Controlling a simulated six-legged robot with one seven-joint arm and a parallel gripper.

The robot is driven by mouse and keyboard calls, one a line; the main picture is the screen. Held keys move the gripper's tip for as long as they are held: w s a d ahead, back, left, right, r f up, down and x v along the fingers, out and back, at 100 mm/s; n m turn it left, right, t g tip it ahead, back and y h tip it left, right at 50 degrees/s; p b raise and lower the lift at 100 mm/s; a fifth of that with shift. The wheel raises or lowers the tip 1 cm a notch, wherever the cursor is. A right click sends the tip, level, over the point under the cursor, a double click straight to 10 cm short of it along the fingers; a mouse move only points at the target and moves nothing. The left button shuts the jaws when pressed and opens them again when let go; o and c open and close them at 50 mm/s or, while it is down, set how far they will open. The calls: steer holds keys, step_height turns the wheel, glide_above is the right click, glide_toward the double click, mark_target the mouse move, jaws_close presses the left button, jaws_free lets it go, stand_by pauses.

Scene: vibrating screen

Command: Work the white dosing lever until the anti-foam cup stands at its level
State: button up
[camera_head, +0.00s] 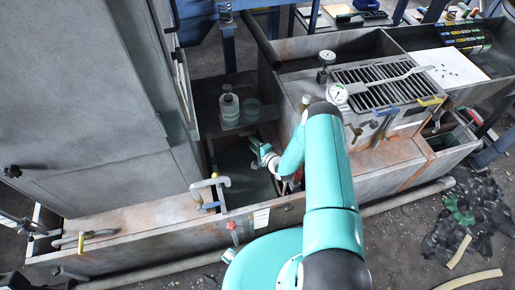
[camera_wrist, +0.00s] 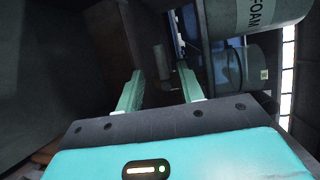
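A pale bottle (camera_head: 229,107) stands on a ledge in the tank, and a translucent greenish cup (camera_head: 252,110) stands to its right. In the wrist view, the bottle (camera_wrist: 262,14) is at the upper right with part of the lettering "FOAM" showing, and the cup (camera_wrist: 242,70) is below it. The level in the cup cannot be read. My gripper (camera_head: 264,155) is over the tank, in front of the ledge. In the wrist view, my gripper (camera_wrist: 161,72) has its fingers apart with nothing held between them. I cannot clearly make out the white dosing lever.
A tall grey panel (camera_head: 90,110) stands at left. A slotted grate (camera_head: 378,86) with gauges is at right. Pipes with a blue fitting (camera_head: 208,206) and a yellow fitting (camera_head: 82,238) run along the front trough. Dark tank walls are close to the gripper's left in the wrist view.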

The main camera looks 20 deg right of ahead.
steer(key=v, duration=0.3)
steer(key=shift+s, duration=0.1)
stand_by(0.6)
